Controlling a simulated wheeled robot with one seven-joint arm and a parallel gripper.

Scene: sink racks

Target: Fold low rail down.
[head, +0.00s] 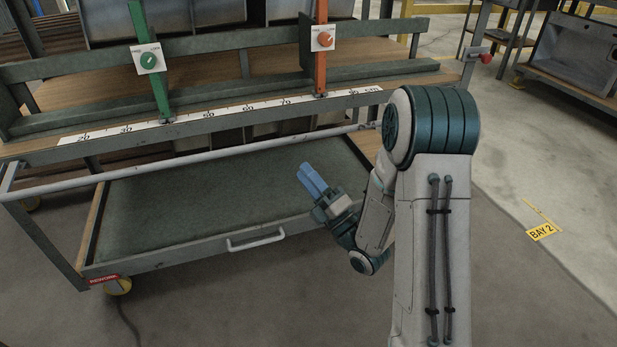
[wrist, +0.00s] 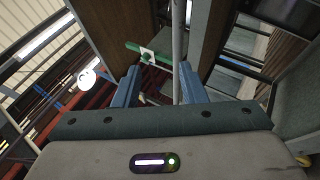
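The low rail is a thin grey bar (head: 200,157) that runs level along the front of the rack, below the measuring strip, with a short arm at its left end (head: 12,178). In the wrist view a grey bar, apparently the same rail (wrist: 177,45), runs upright in the picture and lines up between the fingers, nearer the right one. My gripper (head: 308,172) has blue fingers and shows below and in front of the rail in the head view. In the wrist view my gripper (wrist: 158,85) is open, its fingers apart. I see no contact with the rail.
The rack holds a green post with a dial (head: 149,58) and an orange post with a dial (head: 322,40) above the measuring strip (head: 215,116). A green lower tray (head: 200,195) with a white handle (head: 256,240) lies below. Open floor is at the right.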

